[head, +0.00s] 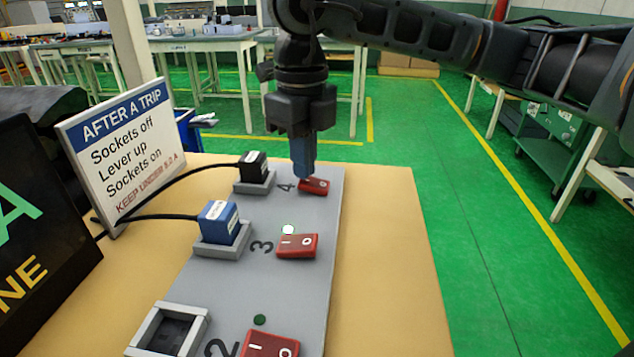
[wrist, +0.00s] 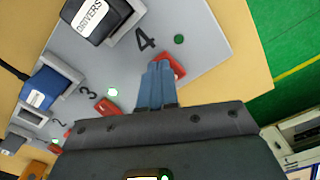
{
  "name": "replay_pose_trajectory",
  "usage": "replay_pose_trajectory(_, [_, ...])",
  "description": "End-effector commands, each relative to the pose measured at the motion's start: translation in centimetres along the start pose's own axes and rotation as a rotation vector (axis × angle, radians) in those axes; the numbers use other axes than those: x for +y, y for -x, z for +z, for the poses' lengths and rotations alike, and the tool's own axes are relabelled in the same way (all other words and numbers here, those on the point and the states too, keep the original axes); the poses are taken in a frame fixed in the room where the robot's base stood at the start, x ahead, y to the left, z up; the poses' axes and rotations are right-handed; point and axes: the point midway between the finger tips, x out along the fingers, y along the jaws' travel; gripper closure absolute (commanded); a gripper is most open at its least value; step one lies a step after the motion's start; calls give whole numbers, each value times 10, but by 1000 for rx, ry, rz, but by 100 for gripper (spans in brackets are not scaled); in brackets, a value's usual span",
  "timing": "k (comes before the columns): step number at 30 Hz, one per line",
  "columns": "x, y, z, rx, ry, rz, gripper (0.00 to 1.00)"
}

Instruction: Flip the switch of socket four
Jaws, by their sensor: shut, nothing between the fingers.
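The red rocker switch of socket four (head: 316,187) sits at the far end of the grey strip (head: 318,225), beside the printed 4. It also shows in the wrist view (wrist: 176,68), partly covered by my fingers. My gripper (head: 303,174) points down with its blue fingers shut and empty. The fingertips are at the left end of this switch; I cannot tell whether they touch it. In the wrist view the fingertips (wrist: 160,64) overlap the switch's left part. The lamp of socket four (wrist: 179,39) is dark green. A black plug (head: 252,166), labelled DRIVERS, sits in socket four.
Switch three (head: 297,245) lies nearer, with its lamp (head: 288,229) lit and a blue plug (head: 219,222) in its socket. Switch two (head: 269,345) has a dark lamp (head: 259,319) and an empty socket (head: 170,332). A sign (head: 122,140) and dark screen (head: 40,235) stand left.

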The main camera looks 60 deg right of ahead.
Motion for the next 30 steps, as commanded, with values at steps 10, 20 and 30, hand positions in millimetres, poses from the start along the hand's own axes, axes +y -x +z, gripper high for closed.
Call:
replay_pose_trajectory(10, [0, -5, 0, 0, 0, 0, 100])
replay_pose_trajectory(20, [0, -9, 0, 0, 0, 0, 100])
replay_pose_trajectory(30, [0, -10, 0, 1, 0, 0, 100])
